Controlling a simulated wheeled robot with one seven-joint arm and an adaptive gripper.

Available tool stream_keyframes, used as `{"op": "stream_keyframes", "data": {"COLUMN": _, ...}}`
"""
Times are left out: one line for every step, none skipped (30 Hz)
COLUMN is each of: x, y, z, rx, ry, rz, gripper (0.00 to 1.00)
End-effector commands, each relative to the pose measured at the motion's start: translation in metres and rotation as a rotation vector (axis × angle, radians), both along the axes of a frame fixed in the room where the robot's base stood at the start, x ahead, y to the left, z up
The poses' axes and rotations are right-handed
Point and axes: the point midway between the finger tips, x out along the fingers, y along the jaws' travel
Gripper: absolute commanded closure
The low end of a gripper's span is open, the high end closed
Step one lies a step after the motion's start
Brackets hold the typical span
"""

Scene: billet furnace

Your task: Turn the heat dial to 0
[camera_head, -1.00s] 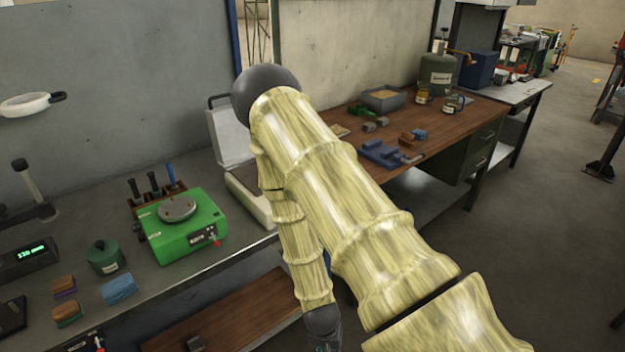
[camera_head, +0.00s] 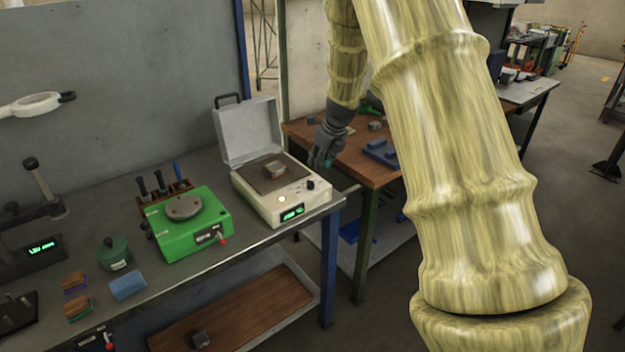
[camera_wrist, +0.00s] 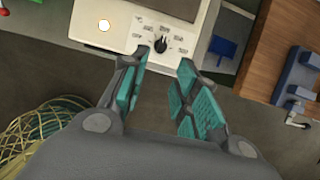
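The billet furnace (camera_head: 264,205) is a cream box on the grey bench with its grey lid (camera_head: 247,132) standing open. A small block (camera_head: 275,168) lies on its dark plate. The black heat dial (camera_head: 311,185) is on the front right of the furnace. My gripper (camera_head: 323,160) is beside the furnace's right side. In the wrist view my gripper (camera_wrist: 160,78) has its two teal-padded fingers apart, empty, with the dial just beyond the gap between them.
A green machine (camera_head: 188,222) stands left of the furnace. A green display (camera_head: 292,213) and a glowing round button (camera_head: 282,199) are on the furnace front. A wooden table (camera_head: 362,165) with a blue fixture (camera_head: 381,152) is at the right.

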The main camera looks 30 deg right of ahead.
Motion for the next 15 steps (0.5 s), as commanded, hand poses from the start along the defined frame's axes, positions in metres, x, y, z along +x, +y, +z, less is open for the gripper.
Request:
{"op": "stream_keyframes", "data": {"x": 0.002, "y": -0.001, "z": 0.002, "rx": 0.008, "ry": -0.003, "rz": -0.011, "gripper": 0.7}}
{"op": "stream_keyframes", "data": {"x": 0.002, "y": -0.001, "z": 0.002, "rx": 0.01, "ry": -0.004, "rz": -0.013, "gripper": 0.7}}
{"op": "stream_keyframes", "data": {"x": 0.003, "y": -0.001, "z": 0.0, "rx": 0.012, "ry": -0.004, "rz": -0.016, "gripper": 0.7}}
{"op": "stream_keyframes", "data": {"x": 0.004, "y": -0.001, "z": -0.003, "rx": 0.012, "ry": -0.004, "rz": -0.016, "gripper": 0.7}}
{"op": "stream_keyframes", "data": {"x": 0.005, "y": -0.001, "z": -0.005, "rx": 0.012, "ry": -0.004, "rz": -0.015, "gripper": 0.7}}
{"op": "stream_keyframes", "data": {"x": 0.007, "y": -0.001, "z": -0.009, "rx": 0.011, "ry": -0.004, "rz": -0.015, "gripper": 0.7}}
{"op": "stream_keyframes", "data": {"x": 0.008, "y": -0.001, "z": -0.012, "rx": 0.011, "ry": -0.004, "rz": -0.015, "gripper": 0.7}}
{"op": "stream_keyframes", "data": {"x": 0.01, "y": -0.001, "z": -0.016, "rx": 0.011, "ry": -0.003, "rz": -0.015, "gripper": 0.7}}
{"op": "stream_keyframes", "data": {"x": 0.012, "y": -0.001, "z": -0.022, "rx": 0.012, "ry": -0.003, "rz": -0.015, "gripper": 0.7}}
{"op": "stream_keyframes", "data": {"x": 0.013, "y": 0.0, "z": -0.026, "rx": 0.01, "ry": -0.003, "rz": -0.014, "gripper": 0.7}}
{"op": "stream_keyframes", "data": {"x": 0.015, "y": 0.0, "z": -0.029, "rx": 0.01, "ry": -0.003, "rz": -0.013, "gripper": 0.7}}
{"op": "stream_keyframes", "data": {"x": 0.017, "y": 0.0, "z": -0.035, "rx": 0.009, "ry": -0.002, "rz": -0.014, "gripper": 0.7}}
{"op": "stream_keyframes", "data": {"x": 0.019, "y": 0.0, "z": -0.039, "rx": 0.01, "ry": -0.002, "rz": -0.013, "gripper": 0.7}}
{"op": "stream_keyframes", "data": {"x": 0.02, "y": 0.0, "z": -0.043, "rx": 0.01, "ry": -0.003, "rz": -0.013, "gripper": 0.7}}
{"op": "stream_keyframes", "data": {"x": 0.023, "y": 0.0, "z": -0.048, "rx": 0.01, "ry": -0.004, "rz": -0.013, "gripper": 0.7}}
